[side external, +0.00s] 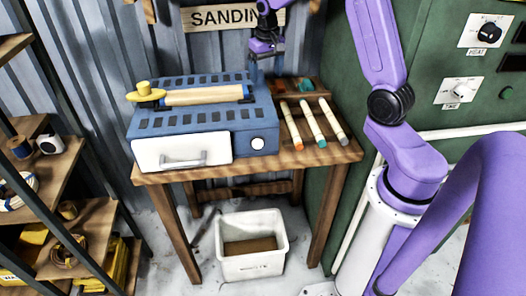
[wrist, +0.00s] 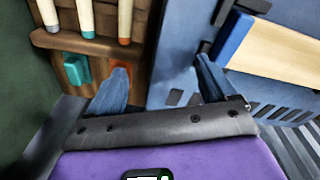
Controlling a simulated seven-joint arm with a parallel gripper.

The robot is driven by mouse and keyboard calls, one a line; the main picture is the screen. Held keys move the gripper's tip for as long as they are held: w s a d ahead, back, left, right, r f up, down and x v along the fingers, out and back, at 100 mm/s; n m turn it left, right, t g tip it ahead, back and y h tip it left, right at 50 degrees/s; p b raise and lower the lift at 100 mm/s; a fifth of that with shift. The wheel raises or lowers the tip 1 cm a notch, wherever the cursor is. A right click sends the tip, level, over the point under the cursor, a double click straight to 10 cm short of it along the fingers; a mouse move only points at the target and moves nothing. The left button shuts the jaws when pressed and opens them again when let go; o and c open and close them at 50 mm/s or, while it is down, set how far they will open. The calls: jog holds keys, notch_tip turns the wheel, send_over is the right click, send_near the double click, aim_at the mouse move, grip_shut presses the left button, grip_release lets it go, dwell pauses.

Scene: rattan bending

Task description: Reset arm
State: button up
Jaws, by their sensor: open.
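My gripper (side external: 255,70) is up above the back of the work table in the side external view, behind the blue machine and close to the wall. In the wrist view its two blue fingers (wrist: 160,85) are spread apart with nothing between them. The purple arm rises at the right and reaches over the table from above. The arm's middle part lies outside the side external view.
A blue slotted machine (side external: 205,115) holds a pale wooden cylinder (side external: 203,96) on the wooden table (side external: 345,152). Several colour-tipped sticks (side external: 312,121) lie at its right. A white bin (side external: 252,262) stands below. Shelves (side external: 85,215) are left; a green panel (side external: 425,95) is right.

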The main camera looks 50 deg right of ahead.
jog(key=s+a+n, duration=0.1)
jog(key=s+a, duration=0.1)
jog(key=a, duration=0.2)
jog(key=s+a+r+n, duration=0.1)
jog(key=s+a+n, duration=0.1)
jog(key=a, duration=0.2)
jog(key=s+a+r+n, duration=0.1)
jog(key=s+a+n, duration=0.1)
jog(key=a, duration=0.3)
jog(key=shift+r, duration=0.25)
jog(key=s+a+r+n, duration=0.1)
jog(key=s+a+n, duration=0.75)
jog(key=s, duration=0.75)
jog(key=s+n+y, duration=0.1)
jog(key=s+n, duration=0.2)
jog(key=s, duration=0.7)
jog(key=shift+s+a+f+n+g, duration=0.25)
jog(key=shift+s+a+n+g, duration=0.05)
jog(key=shift+s+a+n, duration=0.05)
